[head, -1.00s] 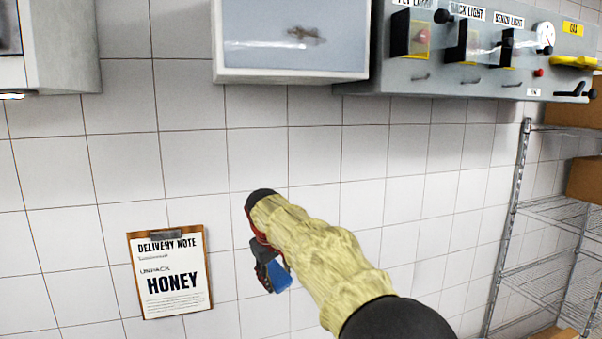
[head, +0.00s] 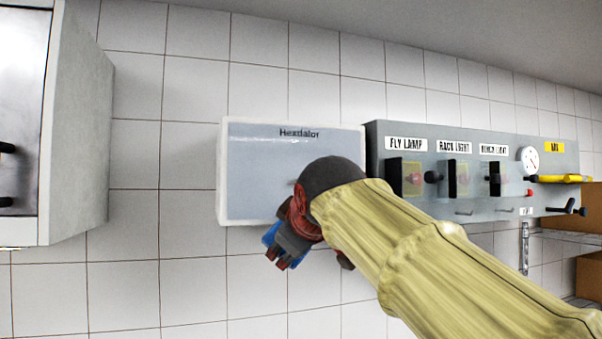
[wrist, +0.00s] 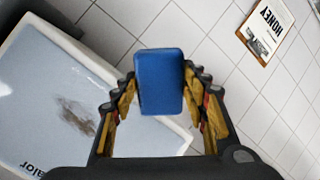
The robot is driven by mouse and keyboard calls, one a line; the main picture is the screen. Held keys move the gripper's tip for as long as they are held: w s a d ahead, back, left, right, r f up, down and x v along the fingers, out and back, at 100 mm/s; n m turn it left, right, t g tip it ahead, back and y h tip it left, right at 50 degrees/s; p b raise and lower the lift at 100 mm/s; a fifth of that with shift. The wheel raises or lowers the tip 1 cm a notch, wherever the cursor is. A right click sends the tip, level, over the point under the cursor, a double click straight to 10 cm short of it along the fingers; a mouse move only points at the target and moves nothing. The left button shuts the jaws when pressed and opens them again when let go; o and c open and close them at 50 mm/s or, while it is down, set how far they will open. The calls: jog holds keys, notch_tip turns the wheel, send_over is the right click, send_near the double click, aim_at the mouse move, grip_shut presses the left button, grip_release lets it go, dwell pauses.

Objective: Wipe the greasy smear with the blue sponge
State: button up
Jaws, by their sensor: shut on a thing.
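The blue sponge (wrist: 160,82) is held between the fingers of my gripper (wrist: 160,95) in the wrist view. In the head view a bit of the sponge (head: 271,236) shows beside my gripper (head: 284,252), just below the lower edge of a white wall-mounted box with a pale grey front panel (head: 250,170). The greasy smear (wrist: 76,117) is a brown patch on that panel in the wrist view, left of the sponge and apart from it. In the head view my arm hides most of the smear.
Right of the box is a grey switch panel (head: 470,208) with levers, a gauge and hooks. A cabinet (head: 80,130) stands out at the left. A clipboard with a honey note (wrist: 264,32) hangs on the tiled wall. Shelving with cartons (head: 592,212) is at far right.

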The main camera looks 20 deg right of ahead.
aim_at(296, 185)
jog(key=s+r+n+t+y+p, duration=0.15)
jog(key=s+r+t, duration=0.4)
jog(key=r, duration=0.65)
jog(key=shift+m+g, duration=0.25)
jog(key=shift+g, duration=0.1)
jog(key=shift+w+d+f+p, duration=0.1)
jog(key=shift+w+p, duration=0.6)
jog(key=shift+w, duration=0.75)
jog(key=shift+w+d+p, duration=0.1)
jog(key=shift+w+p, duration=0.6)
jog(key=shift+w, duration=0.75)
jog(key=shift+w, duration=1.05)
jog(key=shift+s+d+f+b, duration=0.1)
jog(key=shift+d+f+b, duration=0.1)
jog(key=shift+d+b, duration=0.9)
jog(key=shift+d+r+b, duration=0.1)
jog(key=shift+d+b, duration=0.2)
jog(key=shift+d, duration=0.3)
jog(key=shift+d, duration=0.1)
